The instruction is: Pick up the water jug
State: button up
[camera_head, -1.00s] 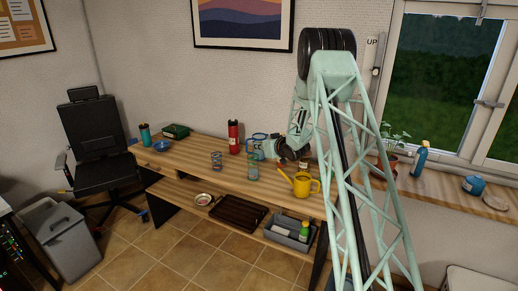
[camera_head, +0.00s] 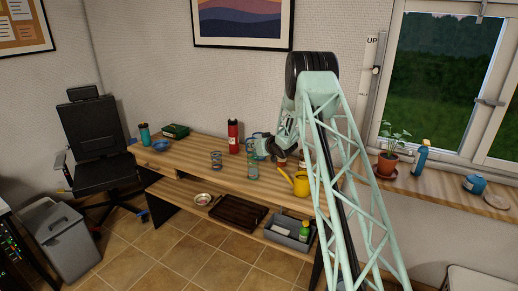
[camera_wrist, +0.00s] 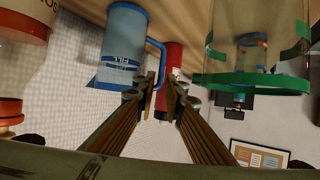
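The water jug is translucent with a blue rim, blue handle and a "FILL" mark. In the wrist view the jug (camera_wrist: 118,50) appears upside down at upper left, its handle towards the fingers.
A red bottle (camera_head: 233,136) stands left of the jug. A green-rimmed glass (camera_wrist: 255,60) is close on the right in the wrist view, and a red-rimmed clear container (camera_wrist: 20,60) on the left. A yellow watering can (camera_head: 301,184) stands at the desk's right front.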

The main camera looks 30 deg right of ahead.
jog(key=shift+w, duration=0.1)
dwell(0.3)
jog(key=b+x, duration=0.1)
jog(key=x, duration=0.4)
jog(key=shift+a+f, duration=0.1)
jog(key=shift+f, duration=0.05)
dwell(0.6)
grip_shut()
jog(key=shift+r, duration=0.25)
